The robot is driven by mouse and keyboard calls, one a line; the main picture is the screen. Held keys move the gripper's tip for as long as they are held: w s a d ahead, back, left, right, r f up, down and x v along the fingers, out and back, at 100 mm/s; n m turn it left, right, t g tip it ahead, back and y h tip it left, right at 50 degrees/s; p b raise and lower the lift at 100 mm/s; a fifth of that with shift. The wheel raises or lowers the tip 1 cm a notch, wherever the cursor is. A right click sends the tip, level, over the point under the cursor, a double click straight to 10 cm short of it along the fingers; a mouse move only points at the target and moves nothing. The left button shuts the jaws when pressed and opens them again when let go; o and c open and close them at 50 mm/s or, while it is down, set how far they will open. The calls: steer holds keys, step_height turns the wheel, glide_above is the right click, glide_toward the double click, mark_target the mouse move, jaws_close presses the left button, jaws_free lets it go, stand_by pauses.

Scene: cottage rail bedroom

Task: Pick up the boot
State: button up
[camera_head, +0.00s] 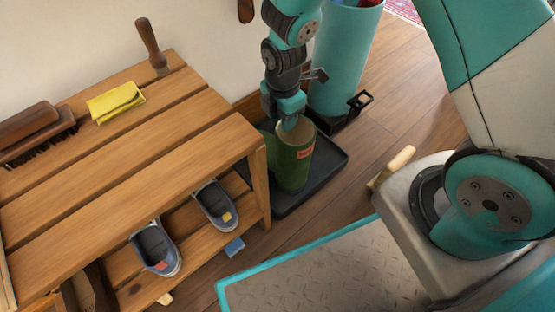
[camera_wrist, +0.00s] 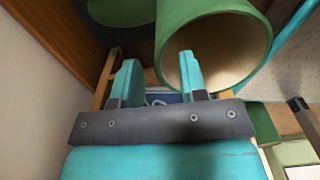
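The green boot (camera_head: 291,168), with a red label, stands upright in a black tray (camera_head: 330,168) beside the wooden bench. In the wrist view the boot (camera_wrist: 175,28) shows its wide round opening with a pale inside. My gripper (camera_head: 290,122) points down at the boot's top rim in the head view. In the wrist view my gripper (camera_wrist: 160,68) has its two fingers apart with a clear gap. The right finger overlaps the boot's opening and the left finger lies outside the rim. I cannot tell whether either finger touches the boot. The boot's lower part is hidden in the wrist view.
The slatted bench (camera_head: 150,150) holds brushes (camera_head: 30,130) and a yellow cloth (camera_head: 115,102). Shoes (camera_head: 156,250) sit on its lower shelf. A tall teal bin (camera_head: 345,60) stands close behind the boot.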

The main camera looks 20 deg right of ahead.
steer(key=f+b, duration=0.3)
steer(key=f, duration=0.1)
steer(key=shift+d+f, duration=0.15)
steer(key=shift+d, duration=0.05)
jaws_close()
stand_by(1.2)
